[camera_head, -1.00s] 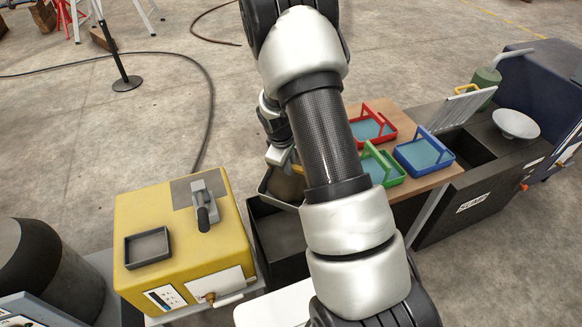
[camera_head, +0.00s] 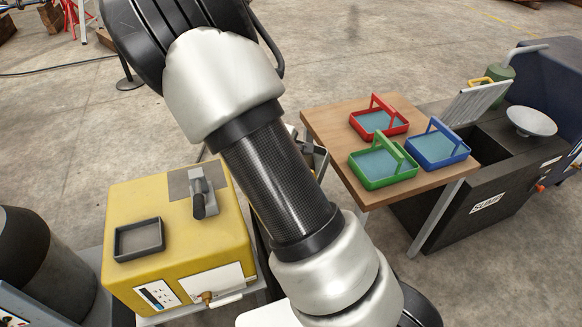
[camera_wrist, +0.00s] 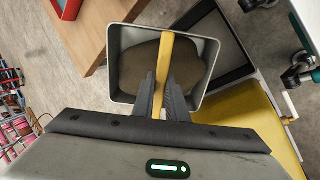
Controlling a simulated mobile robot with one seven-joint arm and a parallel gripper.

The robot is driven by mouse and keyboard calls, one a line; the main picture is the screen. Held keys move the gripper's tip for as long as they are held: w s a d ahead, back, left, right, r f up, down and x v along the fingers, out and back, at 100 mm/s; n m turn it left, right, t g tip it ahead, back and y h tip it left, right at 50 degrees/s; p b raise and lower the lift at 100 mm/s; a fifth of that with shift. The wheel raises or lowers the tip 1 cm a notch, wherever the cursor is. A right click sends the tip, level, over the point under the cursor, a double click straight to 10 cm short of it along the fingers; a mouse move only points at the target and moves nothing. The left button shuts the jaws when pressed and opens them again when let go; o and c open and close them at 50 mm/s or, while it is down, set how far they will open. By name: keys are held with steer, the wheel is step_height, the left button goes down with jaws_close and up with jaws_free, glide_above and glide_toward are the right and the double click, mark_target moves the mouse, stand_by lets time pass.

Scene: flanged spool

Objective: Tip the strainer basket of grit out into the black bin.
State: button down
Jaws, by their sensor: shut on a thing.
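My gripper (camera_wrist: 166,98) is shut on the yellow handle (camera_wrist: 164,60) of the grey strainer basket (camera_wrist: 120,50). Brown grit (camera_wrist: 139,68) lies in the basket, which looks roughly level and held clear of the floor. In the head view my arm hides the gripper and most of the basket; a grey edge of the basket (camera_head: 318,157) shows beside the table. The black bin (camera_head: 259,235) is mostly hidden behind my arm, between the yellow machine and the table. In the wrist view a dark rim of the bin (camera_wrist: 237,75) shows right of the basket.
A wooden table (camera_head: 330,125) holds red (camera_head: 379,118), green (camera_head: 383,168) and blue (camera_head: 437,146) baskets. Right of it stands a dark sump (camera_head: 470,200). The yellow machine (camera_head: 180,245), with a small grey tray (camera_head: 139,240) on top, stands at left.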

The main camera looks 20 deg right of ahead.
steer(key=s+a+f+t+h+b, duration=0.1)
steer(key=b, duration=0.2)
steer(key=a+f+t+h+b, duration=0.1)
steer(key=f+b, duration=0.1)
steer(key=b, duration=0.1)
steer(key=s+a+f+t+h+b, duration=0.1)
steer(key=f+b, duration=0.1)
steer(key=b, duration=0.1)
steer(key=shift+s, duration=0.4)
steer(key=shift+s+a+f+t+h, duration=0.25)
steer(key=shift+f+t+h, duration=0.2)
steer(key=shift+f, duration=0.15)
steer(key=shift+s+a+f+t+h, duration=0.2)
steer(key=shift+f+t+h, duration=0.2)
steer(key=shift+f, duration=0.15)
steer(key=shift+s+a+f+t+h, duration=0.25)
steer(key=shift+f+t+h, duration=0.15)
steer(key=shift+f, duration=0.2)
steer(key=shift+r+p, duration=0.1)
steer(key=shift+p, duration=0.25)
